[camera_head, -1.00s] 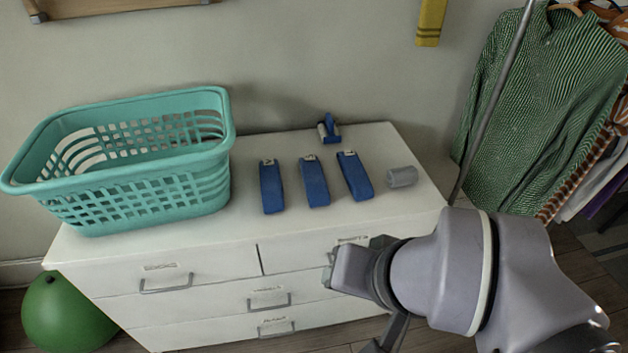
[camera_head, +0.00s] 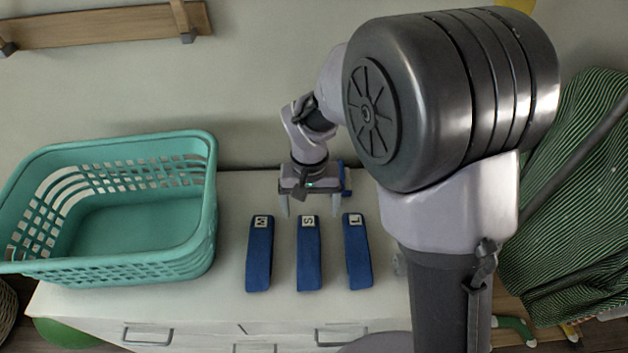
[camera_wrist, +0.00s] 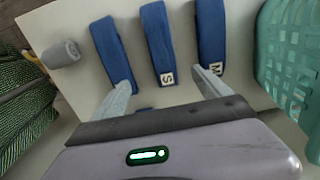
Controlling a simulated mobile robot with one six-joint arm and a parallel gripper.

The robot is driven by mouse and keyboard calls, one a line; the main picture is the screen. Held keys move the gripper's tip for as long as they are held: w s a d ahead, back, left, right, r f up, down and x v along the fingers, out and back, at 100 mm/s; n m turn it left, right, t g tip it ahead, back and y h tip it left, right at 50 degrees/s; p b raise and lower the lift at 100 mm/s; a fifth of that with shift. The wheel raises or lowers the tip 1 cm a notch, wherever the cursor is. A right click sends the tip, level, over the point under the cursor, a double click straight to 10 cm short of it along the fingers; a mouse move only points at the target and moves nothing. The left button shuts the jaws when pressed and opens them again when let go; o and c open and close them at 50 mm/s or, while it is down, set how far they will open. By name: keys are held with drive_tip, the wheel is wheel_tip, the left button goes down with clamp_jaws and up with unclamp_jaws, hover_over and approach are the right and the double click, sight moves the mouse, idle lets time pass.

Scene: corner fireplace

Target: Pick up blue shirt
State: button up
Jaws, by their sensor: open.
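Three folded blue shirts lie side by side on the white dresser top (camera_head: 228,232). The left one, tagged M (camera_head: 259,255), the middle one, tagged S (camera_head: 309,255), and the right one, tagged L (camera_head: 357,255), have their tags at the far end. My gripper (camera_head: 310,211) is open and empty, pointing down at the tagged end of the middle shirt. In the wrist view the S shirt (camera_wrist: 157,40) lies between the open fingers, with the M shirt (camera_wrist: 211,35) and the third shirt (camera_wrist: 106,45) to either side. I cannot tell the fingers' exact height.
A teal laundry basket (camera_head: 120,270) stands on the dresser's left. A grey cylinder (camera_wrist: 60,54) lies beyond the third shirt. A small blue object (camera_head: 346,180) is partly hidden behind my gripper. A green striped shirt (camera_head: 575,200) hangs at right, behind a pole.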

sight(309, 245)
drive_tip(key=f+b, duration=0.1)
drive_tip(key=f, duration=0.3)
drive_tip(key=s+f+b, duration=0.1)
drive_tip(key=f+b, duration=0.1)
drive_tip(key=f, duration=0.1)
drive_tip(key=f+b, duration=0.1)
drive_tip(key=f, duration=0.3)
drive_tip(key=shift+s+a+f, duration=0.15)
drive_tip(key=shift+a+f, duration=0.1)
drive_tip(key=shift+f, duration=0.05)
wheel_tip(309, 245, down, 5)
drive_tip(key=b, duration=0.3)
drive_tip(key=shift+a, duration=0.1)
drive_tip(key=shift+r, duration=0.15)
drive_tip(key=shift+c, duration=0.5)
drive_tip(key=c, duration=1.5)
